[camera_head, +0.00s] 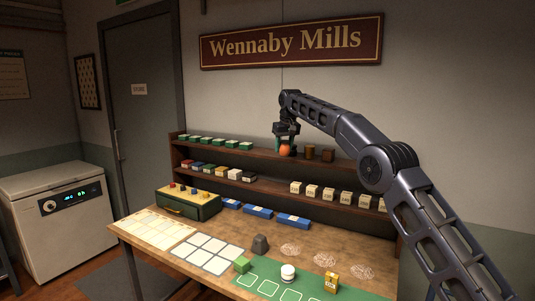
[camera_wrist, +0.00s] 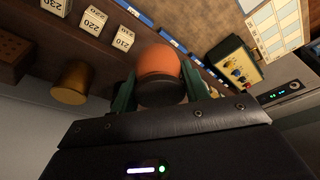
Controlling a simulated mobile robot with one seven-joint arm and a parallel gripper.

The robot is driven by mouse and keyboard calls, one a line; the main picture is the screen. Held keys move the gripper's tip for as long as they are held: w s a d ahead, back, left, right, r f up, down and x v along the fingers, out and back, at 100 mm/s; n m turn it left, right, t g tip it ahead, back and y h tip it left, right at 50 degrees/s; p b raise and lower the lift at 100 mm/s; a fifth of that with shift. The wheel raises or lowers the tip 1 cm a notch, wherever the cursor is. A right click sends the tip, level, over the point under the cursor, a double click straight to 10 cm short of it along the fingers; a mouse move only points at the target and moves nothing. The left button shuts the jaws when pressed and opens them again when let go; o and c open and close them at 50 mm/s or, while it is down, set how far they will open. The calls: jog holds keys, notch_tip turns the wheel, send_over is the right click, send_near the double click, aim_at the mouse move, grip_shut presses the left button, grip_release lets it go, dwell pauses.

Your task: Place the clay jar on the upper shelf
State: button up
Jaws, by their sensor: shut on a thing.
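The clay jar is orange and round with a dark end; it shows in the head view (camera_head: 285,151) and large in the wrist view (camera_wrist: 160,64). My gripper (camera_head: 287,136) is shut on it, with green fingers on both sides of the jar in the wrist view (camera_wrist: 161,90).
The lower shelf holds small boxes (camera_head: 235,174) and numbered cream blocks (camera_head: 328,194). A table stands below.

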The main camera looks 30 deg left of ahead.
jog(key=w+d+r+m, duration=0.1)
jog(key=w+d+r, duration=0.3)
jog(key=d+r, duration=0.3)
jog(key=w+d+r+m, duration=0.1)
jog(key=w+d+r, duration=0.35)
jog(key=d, duration=0.55)
jog(key=w+d+r+m, duration=0.1)
jog(key=w+d+r, duration=0.35)
jog(key=d, duration=0.35)
jog(key=shift+h, duration=0.3)
notch_tip(320, 180, down, 19)
jog(key=shift+d+f, duration=0.1)
jog(key=shift+f, duration=0.05)
jog(key=shift+f, duration=0.1)
jog(key=o, duration=1)
jog(key=shift+o, duration=0.2)
